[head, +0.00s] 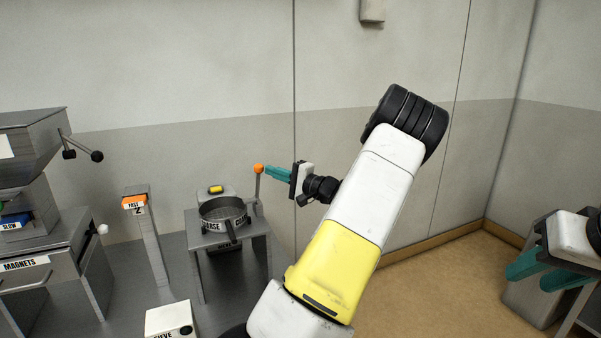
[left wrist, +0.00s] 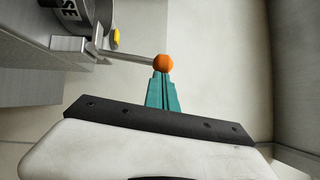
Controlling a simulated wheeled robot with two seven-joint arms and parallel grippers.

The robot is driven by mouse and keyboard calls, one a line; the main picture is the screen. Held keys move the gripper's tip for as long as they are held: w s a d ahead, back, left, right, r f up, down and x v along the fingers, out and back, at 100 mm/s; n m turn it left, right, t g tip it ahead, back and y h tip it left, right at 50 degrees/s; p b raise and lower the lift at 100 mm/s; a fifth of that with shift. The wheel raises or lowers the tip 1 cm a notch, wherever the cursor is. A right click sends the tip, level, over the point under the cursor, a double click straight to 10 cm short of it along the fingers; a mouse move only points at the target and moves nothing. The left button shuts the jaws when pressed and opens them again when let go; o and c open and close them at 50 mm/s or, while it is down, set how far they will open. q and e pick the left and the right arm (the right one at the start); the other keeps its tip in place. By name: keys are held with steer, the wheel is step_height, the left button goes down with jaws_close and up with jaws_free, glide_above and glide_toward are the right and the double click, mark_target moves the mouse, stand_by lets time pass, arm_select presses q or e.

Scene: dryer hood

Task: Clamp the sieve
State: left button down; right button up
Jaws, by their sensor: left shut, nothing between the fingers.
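The sieve (head: 223,212) is a round grey ring on a small metal stand (head: 203,258) in the head view. A lever with an orange knob (head: 258,169) rises upright at the stand's right side. Partly hidden labels sit in front of the ring. My left gripper (head: 267,171) is shut and empty, its teal fingertips at the right of the knob. In the left wrist view the fingertips (left wrist: 162,75) meet at the orange knob (left wrist: 163,63); I cannot tell if they touch it. My right gripper (head: 527,278) is open and empty at the far right.
A machine with a MAGNETS drawer (head: 40,272) stands at the left. A post with an orange-labelled top (head: 135,202) stands between it and the stand. A white SIEVE box (head: 168,318) is at the bottom. The wall is behind; open floor (head: 430,285) lies right.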

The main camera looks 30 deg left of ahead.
arm_select(q)
steer(key=w+d+f, duration=0.1)
steer(key=d+f, duration=0.1)
steer(key=d, duration=1.1)
steer(key=shift+w, duration=0.1)
steer(key=s+d+f+n+g+h, duration=0.2)
steer(key=s+f+n+g+h, duration=0.1)
steer(key=s+h, duration=1.1)
steer(key=s+d+r+t+h, duration=0.3)
steer(key=s+d+r, duration=0.2)
steer(key=s+d, duration=0.2)
steer(key=s+d+r+m+t+h, duration=0.1)
steer(key=s+d+r+t+h, duration=0.2)
steer(key=s+d, duration=0.5)
step_height(320, 180, up, 3)
steer(key=shift+d+f+t+h, duration=0.15)
steer(key=shift+d+t+h, duration=0.3)
steer(key=shift+d, duration=0.45)
